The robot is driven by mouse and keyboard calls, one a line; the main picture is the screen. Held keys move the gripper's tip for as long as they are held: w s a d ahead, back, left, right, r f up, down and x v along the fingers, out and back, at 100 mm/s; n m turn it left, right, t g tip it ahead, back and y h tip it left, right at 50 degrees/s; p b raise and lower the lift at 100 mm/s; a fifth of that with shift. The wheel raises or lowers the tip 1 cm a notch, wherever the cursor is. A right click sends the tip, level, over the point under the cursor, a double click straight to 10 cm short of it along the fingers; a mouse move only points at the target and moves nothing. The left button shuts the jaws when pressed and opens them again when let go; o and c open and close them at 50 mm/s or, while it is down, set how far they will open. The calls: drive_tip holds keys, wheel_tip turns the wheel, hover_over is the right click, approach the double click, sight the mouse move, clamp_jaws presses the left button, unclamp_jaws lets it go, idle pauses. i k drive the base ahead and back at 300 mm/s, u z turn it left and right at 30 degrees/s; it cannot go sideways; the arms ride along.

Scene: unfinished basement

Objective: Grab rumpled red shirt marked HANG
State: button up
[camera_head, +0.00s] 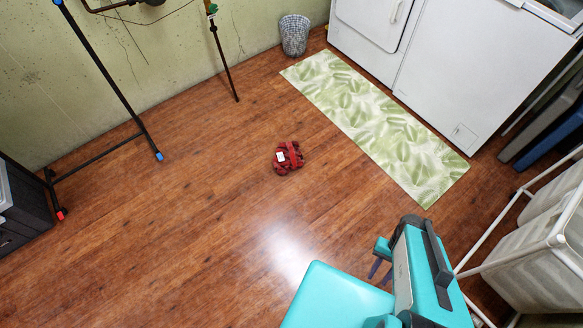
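The rumpled red shirt (292,165) lies in a small dark-checked heap on the wooden floor near the middle of the view. A small white tag is on its left side; its writing is too small to read. My teal arm and body fill the bottom right. What looks like my gripper (379,270) shows as small dark fingers beside the arm, to the lower right of the shirt and well apart from it. Its opening is too small and hidden to judge.
A green leaf-pattern mat (375,125) lies before white appliances (455,70). A wire basket (294,36) stands by the wall. A black rack (108,75) stands at left, a hamper (540,265) at right. Floor around the shirt is clear.

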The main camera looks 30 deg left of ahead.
sight(287, 155)
drive_tip(key=z, duration=0.2)
drive_tip(key=k, duration=0.75)
drive_tip(key=u, duration=2.3)
drive_tip(key=i, duration=1.6)
